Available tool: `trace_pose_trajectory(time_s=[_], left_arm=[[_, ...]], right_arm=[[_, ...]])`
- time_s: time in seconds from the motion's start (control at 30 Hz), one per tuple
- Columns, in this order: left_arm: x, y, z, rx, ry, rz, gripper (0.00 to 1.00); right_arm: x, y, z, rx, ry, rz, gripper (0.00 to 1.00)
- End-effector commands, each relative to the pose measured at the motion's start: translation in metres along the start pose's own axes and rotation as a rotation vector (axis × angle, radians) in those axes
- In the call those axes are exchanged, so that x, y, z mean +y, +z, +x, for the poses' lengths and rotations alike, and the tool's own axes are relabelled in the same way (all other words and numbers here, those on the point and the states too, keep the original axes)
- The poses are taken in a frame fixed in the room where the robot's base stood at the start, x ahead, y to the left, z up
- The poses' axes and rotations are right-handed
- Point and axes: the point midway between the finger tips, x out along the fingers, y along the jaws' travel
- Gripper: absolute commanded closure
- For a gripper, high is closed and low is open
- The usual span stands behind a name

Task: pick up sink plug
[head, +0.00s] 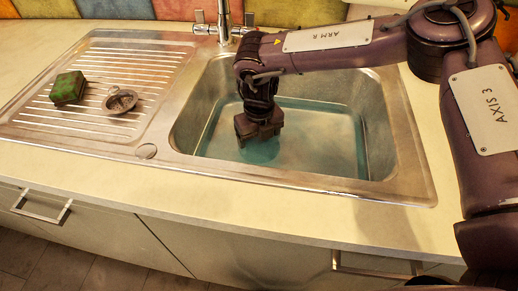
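My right gripper (259,138) reaches down into the sink basin (400,140), with its lower end at or in the blue-green water (310,150). I cannot tell whether its fingers are open or shut, or whether anything is between them. No sink plug shows clearly in the basin; the gripper and the water hide the floor under it. A small round metal piece with a loop, perhaps a strainer (121,101), lies on the ribbed drainer to the left. My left gripper is not in view.
A green and brown sponge (68,88) lies on the drainer (150,70). A tap (224,25) stands behind the basin, close to my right arm. A small round cap (146,151) sits on the sink's front ledge. The pale front counter (200,195) is clear.

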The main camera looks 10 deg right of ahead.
Motion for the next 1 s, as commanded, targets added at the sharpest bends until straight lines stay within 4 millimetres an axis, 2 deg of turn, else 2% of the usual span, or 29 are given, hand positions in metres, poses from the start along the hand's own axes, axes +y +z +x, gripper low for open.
trace_pose_trajectory(time_s=[0.03,0.1,0.13,0.37,0.57,0.77,1.0], left_arm=[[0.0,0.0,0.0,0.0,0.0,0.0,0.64],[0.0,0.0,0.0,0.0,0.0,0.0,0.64],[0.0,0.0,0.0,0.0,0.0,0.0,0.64],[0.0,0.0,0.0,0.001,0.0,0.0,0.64],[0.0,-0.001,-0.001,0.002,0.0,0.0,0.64],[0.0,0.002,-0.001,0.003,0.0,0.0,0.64],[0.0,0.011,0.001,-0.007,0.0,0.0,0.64]], right_arm=[[0.0,0.0,0.0,0.0,0.0,0.0,0.4],[0.0,0.0,0.0,0.0,0.0,0.0,0.49],[0.0,0.0,0.0,0.0,0.001,0.0,0.5],[0.0,0.0,-0.001,-0.001,0.001,0.0,0.5],[0.0,0.001,-0.015,-0.003,0.001,0.0,0.5],[0.0,0.002,-0.053,-0.005,0.002,0.002,0.5],[0.0,0.001,-0.123,-0.006,0.002,0.0,0.5]])
